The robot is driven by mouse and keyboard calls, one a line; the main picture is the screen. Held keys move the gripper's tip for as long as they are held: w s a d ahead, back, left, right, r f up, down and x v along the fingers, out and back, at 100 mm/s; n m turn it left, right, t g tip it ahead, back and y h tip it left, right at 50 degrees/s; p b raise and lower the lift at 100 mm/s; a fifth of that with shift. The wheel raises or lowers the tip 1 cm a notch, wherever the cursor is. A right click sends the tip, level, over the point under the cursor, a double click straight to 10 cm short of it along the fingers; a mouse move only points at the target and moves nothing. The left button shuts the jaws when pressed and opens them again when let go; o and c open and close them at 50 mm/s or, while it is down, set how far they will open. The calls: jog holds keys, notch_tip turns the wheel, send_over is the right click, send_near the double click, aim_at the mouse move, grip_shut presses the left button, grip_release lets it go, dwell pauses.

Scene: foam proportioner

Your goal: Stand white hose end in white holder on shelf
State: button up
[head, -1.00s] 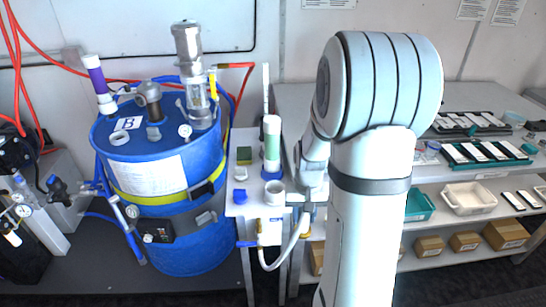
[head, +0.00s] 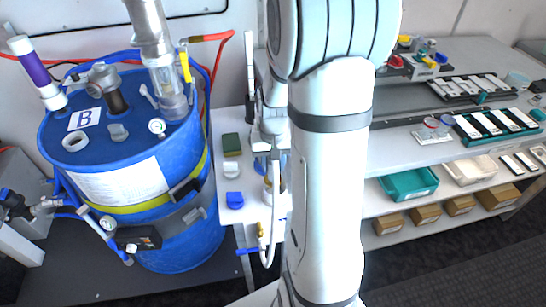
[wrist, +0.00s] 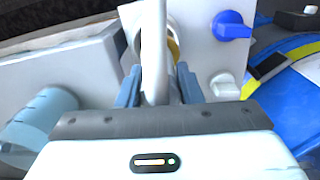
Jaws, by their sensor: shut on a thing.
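My gripper (wrist: 157,88) has its two blue-grey fingers shut on the white hose (wrist: 153,45), which runs up through the middle of the wrist view. A round white rim with a brass-coloured part (wrist: 174,48) shows behind the hose; it may be the white holder. I cannot tell whether the hose end is in it or in front of it. In the head view my gripper (head: 271,160) is over the white shelf (head: 231,170), right of the drum. The hose (head: 267,248) hangs below the shelf's front edge. My arm hides most of the holder area.
A blue drum (head: 130,185) with a tall metal and clear fitting (head: 160,65) stands close on the left. Small green (head: 231,143) and blue (head: 235,200) parts sit on the shelf. A bench with trays, a teal bin (head: 408,184) and boxes lies right of my arm.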

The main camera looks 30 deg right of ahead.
aim_at(276, 179)
jog(key=shift+s+d+f+b, duration=0.1)
jog(key=shift+d+f+b, duration=0.05)
jog(key=shift+f+b, duration=1)
jog(key=shift+d+f+b, duration=0.1)
jog(key=shift+f+b, duration=0.6)
jog(key=shift+f, duration=0.85)
jog(key=shift+s, duration=0.2)
jog(key=shift+f+b, duration=0.55)
jog(key=o, duration=0.9)
jog(key=shift+r+p, duration=4.1)
jog(key=shift+r, duration=1.45)
